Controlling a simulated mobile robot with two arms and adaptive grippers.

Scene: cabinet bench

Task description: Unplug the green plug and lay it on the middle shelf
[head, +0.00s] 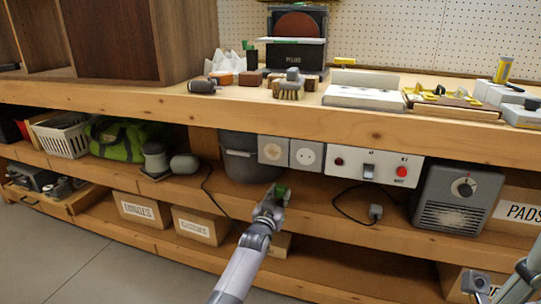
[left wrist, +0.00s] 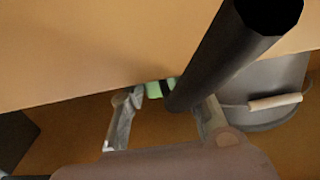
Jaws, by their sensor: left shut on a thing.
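The green plug (head: 281,192) is in my left gripper (head: 273,203), which is shut on it. In the head view they show below the socket plates, in front of the middle shelf (head: 330,222). In the left wrist view the green plug (left wrist: 158,89), with a dark band, sits between the fingertips of the left gripper (left wrist: 160,97). A thick dark cylinder crosses close to that camera and hides part of one finger. The two socket plates, left (head: 272,150) and right (head: 306,155), show no plug in them. My right gripper (head: 477,283) is partly in view at the lower right; its jaws are unclear.
A grey bin (head: 240,160) stands behind, left of the sockets. A grey plug (head: 376,211) with a black cable lies on the middle shelf, left of a grey heater-like box (head: 455,198). A switch panel (head: 375,164) hangs above. Bare shelf shows between bin and grey plug.

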